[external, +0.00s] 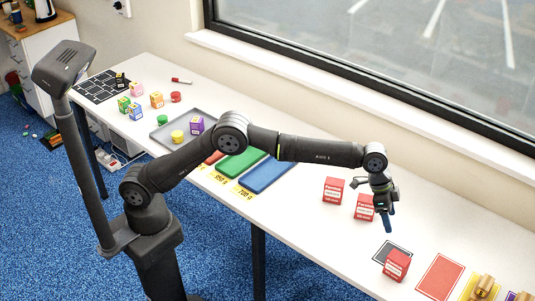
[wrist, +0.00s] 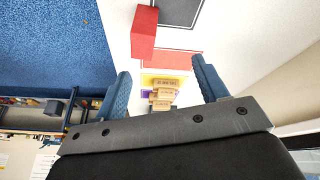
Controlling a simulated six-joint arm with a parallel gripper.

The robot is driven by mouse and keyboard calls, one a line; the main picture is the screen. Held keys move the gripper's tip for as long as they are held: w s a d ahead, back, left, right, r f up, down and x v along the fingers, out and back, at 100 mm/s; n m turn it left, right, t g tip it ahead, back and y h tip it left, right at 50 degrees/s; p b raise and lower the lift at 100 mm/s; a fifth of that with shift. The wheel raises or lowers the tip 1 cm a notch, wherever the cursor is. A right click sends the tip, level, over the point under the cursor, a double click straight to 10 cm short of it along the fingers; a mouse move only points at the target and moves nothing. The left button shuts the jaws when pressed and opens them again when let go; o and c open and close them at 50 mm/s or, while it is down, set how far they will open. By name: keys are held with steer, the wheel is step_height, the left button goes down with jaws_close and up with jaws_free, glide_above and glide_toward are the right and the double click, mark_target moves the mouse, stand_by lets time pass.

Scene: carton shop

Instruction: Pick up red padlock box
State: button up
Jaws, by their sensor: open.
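Three red boxes with white lettering are on the white table in the external view. One (external: 333,190) stands left of my gripper, one (external: 365,207) stands close beside it on its left, and one (external: 396,265) stands nearer the front by a dark mat. The lettering is too small to tell which is the padlock box. My gripper (external: 388,222) is open, blue fingers downward, near the middle box. In the wrist view, nothing sits between the fingertips of my gripper (wrist: 163,85); a red box (wrist: 145,33) shows beyond them, at upper left.
The dark mat (external: 386,248), a red mat (external: 440,278) and wooden blocks (external: 482,287) lie to the right. Green (external: 240,164) and blue (external: 267,175) mats, a grey tray (external: 163,133) and small coloured boxes are left. The window wall (external: 450,140) borders the back.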

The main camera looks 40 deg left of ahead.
mark_target(397, 255)
steer(key=d+f+m, duration=0.1)
steer(key=d+f, duration=0.1)
steer(key=f, duration=0.1)
steer(key=s+d+f+m, duration=0.1)
steer(key=d+f+m, duration=0.1)
steer(key=f, duration=0.2)
steer(key=d+f+m, duration=0.2)
steer(key=f, duration=0.1)
steer(key=shift+s+f, duration=0.2)
steer(key=shift+s, duration=0.2)
steer(key=shift+s+x, duration=0.15)
steer(key=shift+x, duration=1.2)
steer(key=shift+s+x, duration=0.2)
steer(key=shift+x, duration=1.2)
steer(key=shift+a, duration=0.1)
steer(key=c, duration=1.2)
